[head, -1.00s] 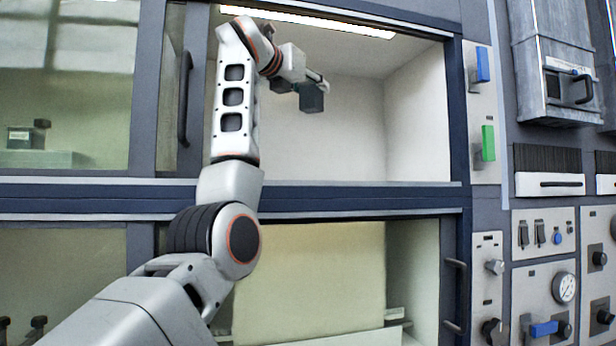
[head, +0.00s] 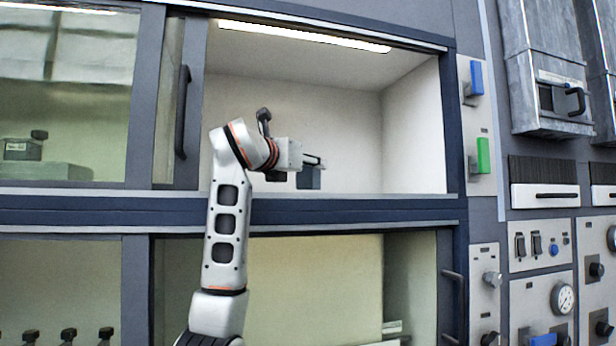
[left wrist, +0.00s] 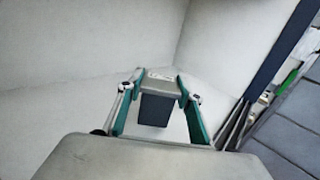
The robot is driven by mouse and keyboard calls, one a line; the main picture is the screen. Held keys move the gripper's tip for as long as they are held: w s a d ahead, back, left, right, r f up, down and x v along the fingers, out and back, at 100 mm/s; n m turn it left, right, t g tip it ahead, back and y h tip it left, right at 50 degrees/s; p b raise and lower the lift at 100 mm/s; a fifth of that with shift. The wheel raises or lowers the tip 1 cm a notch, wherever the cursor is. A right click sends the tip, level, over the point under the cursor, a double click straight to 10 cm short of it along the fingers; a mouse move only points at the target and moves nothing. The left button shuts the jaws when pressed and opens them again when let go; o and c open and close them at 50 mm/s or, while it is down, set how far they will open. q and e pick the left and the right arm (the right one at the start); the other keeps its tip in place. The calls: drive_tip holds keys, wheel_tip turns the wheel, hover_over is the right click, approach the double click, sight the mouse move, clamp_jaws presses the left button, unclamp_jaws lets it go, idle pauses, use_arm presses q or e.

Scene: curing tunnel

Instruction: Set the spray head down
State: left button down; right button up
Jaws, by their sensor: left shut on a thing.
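The spray head is a dark blue-grey block (head: 308,178) with a lighter grey top, inside the lit upper compartment (head: 420,125). My left gripper (head: 313,162) is shut on it from the left, near the compartment's front opening. In the left wrist view the spray head (left wrist: 155,108) sits upright between the two green-edged fingers (left wrist: 157,92). Its lower end is just above the front sill line in the head view, and I cannot tell whether it touches the compartment floor. My right gripper is in neither view.
The compartment is otherwise empty, with pale walls and free floor to the right. A sliding glass door with a black handle (head: 183,112) stands at its left. The front sill (head: 400,208) runs below. Blue (head: 476,78) and green (head: 483,155) switches are on the right post.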

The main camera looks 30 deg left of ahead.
use_arm(q)
wheel_tip(320, 180, down, 3)
drive_tip(key=shift+a+r, duration=0.1)
drive_tip(key=shift+r, duration=0.15)
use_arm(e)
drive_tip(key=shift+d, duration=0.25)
use_arm(q)
drive_tip(key=shift+f, duration=0.2)
drive_tip(key=c, duration=1.4)
unclamp_jaws()
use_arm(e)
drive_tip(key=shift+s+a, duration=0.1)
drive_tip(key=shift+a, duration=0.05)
